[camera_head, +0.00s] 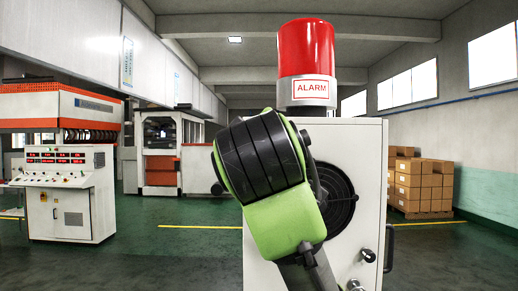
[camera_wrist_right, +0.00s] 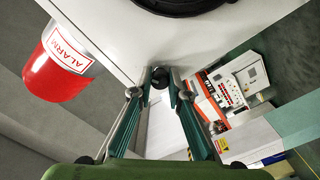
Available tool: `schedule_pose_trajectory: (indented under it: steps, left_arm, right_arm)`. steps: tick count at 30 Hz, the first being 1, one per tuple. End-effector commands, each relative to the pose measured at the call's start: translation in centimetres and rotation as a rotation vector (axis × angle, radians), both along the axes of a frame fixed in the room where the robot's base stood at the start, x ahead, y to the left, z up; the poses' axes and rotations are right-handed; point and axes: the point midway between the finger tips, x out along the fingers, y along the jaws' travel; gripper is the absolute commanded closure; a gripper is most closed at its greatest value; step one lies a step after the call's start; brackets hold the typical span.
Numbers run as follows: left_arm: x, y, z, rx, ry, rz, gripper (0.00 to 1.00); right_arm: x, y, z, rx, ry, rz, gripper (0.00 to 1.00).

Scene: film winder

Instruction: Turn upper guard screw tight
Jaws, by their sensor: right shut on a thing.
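In the right wrist view my right gripper (camera_wrist_right: 161,76) is shut on a small dark screw (camera_wrist_right: 159,82) at the face of the white cabinet (camera_wrist_right: 112,22). The two teal-sided fingers touch it from both sides. A black round fan guard (camera_wrist_right: 180,4) shows at the top edge, close to the screw. In the head view the guard (camera_head: 338,196) is partly covered by my green and black arm, which also hides the gripper and the held screw. My left gripper is in neither view.
A red alarm lamp (camera_head: 306,50) stands on top of the cabinet. A control console (camera_head: 70,200) stands at left, and stacked boxes (camera_head: 420,185) behind at right.

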Motion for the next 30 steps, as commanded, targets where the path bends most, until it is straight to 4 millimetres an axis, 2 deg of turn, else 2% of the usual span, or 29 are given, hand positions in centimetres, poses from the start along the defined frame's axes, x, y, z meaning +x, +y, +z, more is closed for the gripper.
schedule_pose_trajectory:
  steps: [7,8,9,20,23,30]
  left_arm:
    - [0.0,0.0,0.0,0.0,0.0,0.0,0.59]
    - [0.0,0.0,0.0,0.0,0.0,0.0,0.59]
    - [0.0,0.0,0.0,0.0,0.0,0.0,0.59]
    - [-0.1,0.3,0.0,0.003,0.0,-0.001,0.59]
    - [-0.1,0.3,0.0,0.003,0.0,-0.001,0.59]
    - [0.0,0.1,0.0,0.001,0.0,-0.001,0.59]
  right_arm:
    - [0.1,0.0,-0.5,-0.001,0.013,-0.001,1.0]
    - [0.1,0.0,-0.5,-0.001,0.013,-0.001,0.76]
    - [0.1,0.0,-0.5,-0.001,0.013,-0.001,0.67]
    - [-0.1,0.0,-0.2,-0.001,0.004,0.0,0.67]
    - [-1.1,0.1,-0.1,0.0,0.002,0.002,0.67]
    - [-5.1,0.1,-0.1,-0.001,0.002,0.002,0.67]
